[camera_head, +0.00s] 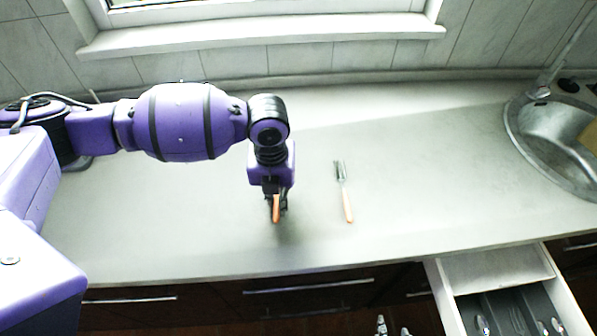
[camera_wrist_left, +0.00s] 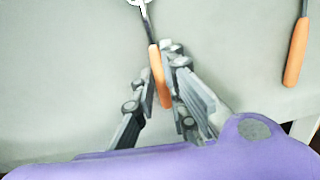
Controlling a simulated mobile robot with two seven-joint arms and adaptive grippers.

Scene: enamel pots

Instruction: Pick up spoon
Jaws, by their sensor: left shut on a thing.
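The spoon (camera_wrist_left: 157,68) has an orange handle and a dark metal neck. Its bowl is cut off by the top edge of the left wrist view. My left gripper (camera_head: 276,210) is shut on the spoon's orange handle, which also shows in the head view (camera_head: 276,206). In the left wrist view, the fingers (camera_wrist_left: 160,84) stand on both sides of the handle. In the head view, the gripper and arm hide the rest of the spoon. Two small grey tips at the bottom edge of the head view may be my right gripper (camera_head: 393,329); its state is unclear.
A fork (camera_head: 345,192) with an orange handle lies on the counter (camera_head: 430,160), right of my left gripper. A metal sink (camera_head: 545,145) is at the right. An open drawer (camera_head: 445,300) with a cutlery tray juts out at the lower right. The counter's middle is mostly clear.

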